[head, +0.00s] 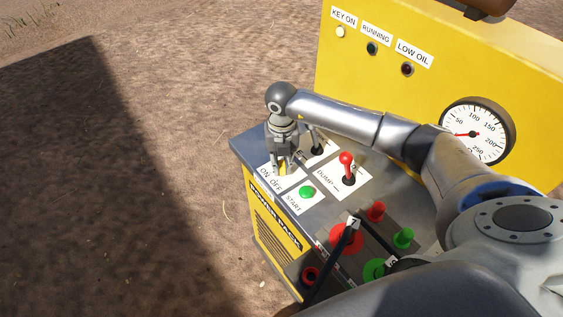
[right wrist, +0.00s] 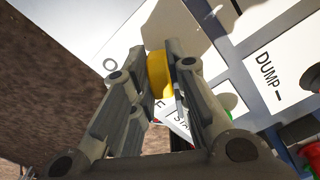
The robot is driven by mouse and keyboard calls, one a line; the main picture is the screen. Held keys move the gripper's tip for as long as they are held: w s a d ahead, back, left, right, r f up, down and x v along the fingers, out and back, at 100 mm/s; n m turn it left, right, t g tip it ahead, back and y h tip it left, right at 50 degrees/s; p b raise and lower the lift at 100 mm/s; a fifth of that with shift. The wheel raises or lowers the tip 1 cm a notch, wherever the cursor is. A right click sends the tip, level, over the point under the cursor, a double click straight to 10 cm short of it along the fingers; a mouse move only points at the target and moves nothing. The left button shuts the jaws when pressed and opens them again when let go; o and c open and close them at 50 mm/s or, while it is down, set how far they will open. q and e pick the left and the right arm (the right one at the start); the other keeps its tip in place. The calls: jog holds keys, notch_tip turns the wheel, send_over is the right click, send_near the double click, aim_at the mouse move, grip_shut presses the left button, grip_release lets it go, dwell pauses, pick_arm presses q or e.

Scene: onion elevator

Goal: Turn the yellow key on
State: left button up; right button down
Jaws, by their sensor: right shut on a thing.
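The power pack panel (head: 240,146) has a white plate with ON and OFF labels (head: 268,180) at its left corner. My right gripper (head: 282,160) reaches down over this plate with its fingers shut on the yellow key (right wrist: 157,72). The key shows between the two fingertips in the right wrist view; only a bit of yellow shows in the head view. The key's exact angle is hard to tell. The KEY ON lamp (head: 340,32) on the yellow upright panel looks pale cream. My left gripper is not in view.
A green START button (head: 307,192) sits close to the gripper. A red-knobbed DUMP lever (head: 347,160) and a black lever (head: 317,138) stand nearby. A pressure gauge (head: 473,134) is at right. Red and green fittings with hoses are at the front. Open dirt ground lies left.

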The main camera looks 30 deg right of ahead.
aim_at(282, 162)
dwell(0.5)
jog(key=c, duration=1.4)
grip_release()
jog(key=shift+r, duration=0.1)
notch_tip(282, 162, up, 12)
jog(key=shift+f, duration=0.1)
